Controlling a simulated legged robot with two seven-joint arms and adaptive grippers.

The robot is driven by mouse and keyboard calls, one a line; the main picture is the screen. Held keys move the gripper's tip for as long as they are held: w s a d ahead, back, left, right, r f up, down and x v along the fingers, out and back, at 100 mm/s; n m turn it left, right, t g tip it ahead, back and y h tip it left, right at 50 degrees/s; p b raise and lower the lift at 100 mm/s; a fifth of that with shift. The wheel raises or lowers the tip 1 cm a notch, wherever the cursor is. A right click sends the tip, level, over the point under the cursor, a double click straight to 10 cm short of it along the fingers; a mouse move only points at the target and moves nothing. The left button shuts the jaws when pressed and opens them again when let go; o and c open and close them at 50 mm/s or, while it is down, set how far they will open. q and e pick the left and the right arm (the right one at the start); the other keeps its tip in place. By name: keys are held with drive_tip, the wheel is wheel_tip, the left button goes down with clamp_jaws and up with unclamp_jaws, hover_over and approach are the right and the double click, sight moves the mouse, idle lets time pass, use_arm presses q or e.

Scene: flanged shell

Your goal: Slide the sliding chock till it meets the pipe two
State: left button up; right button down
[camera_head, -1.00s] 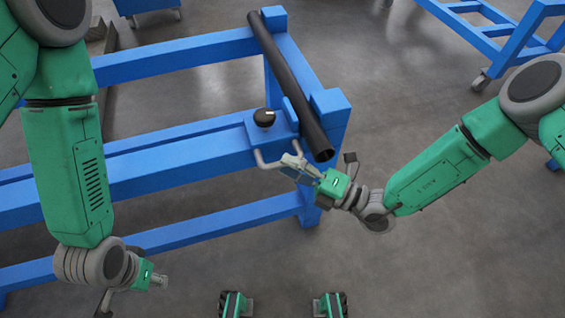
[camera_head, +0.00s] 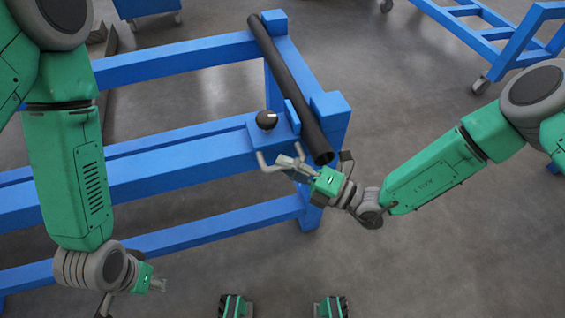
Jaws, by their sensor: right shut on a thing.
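The sliding chock (camera_head: 258,134) is a blue block with a black knob on top, sitting on the blue rail of the frame. Its upright blue plate (camera_head: 292,116) stands close beside the dark pipe (camera_head: 285,80); I cannot tell whether they touch. A grey bar handle (camera_head: 267,165) sticks out from the chock's near side. My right gripper (camera_head: 291,163) is shut on this handle, just left of the pipe's near open end. My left gripper (camera_head: 158,286) hangs low at the left, away from the chock; its fingers are too small to read.
The blue frame has a long rail (camera_head: 180,160) running left and a raised end block (camera_head: 331,106) right of the pipe. A lower beam (camera_head: 225,220) runs beneath. Another wheeled blue frame (camera_head: 520,45) stands at the upper right. The grey floor between is clear.

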drive_tip(key=shift+d+f, duration=0.15)
drive_tip(key=shift+d, duration=0.05)
drive_tip(key=c, duration=1.7)
unclamp_jaws()
drive_tip(key=shift+c, duration=0.2)
drive_tip(key=shift+o, duration=1)
drive_tip(key=shift+d, duration=0.1)
drive_tip(key=v, duration=1.2)
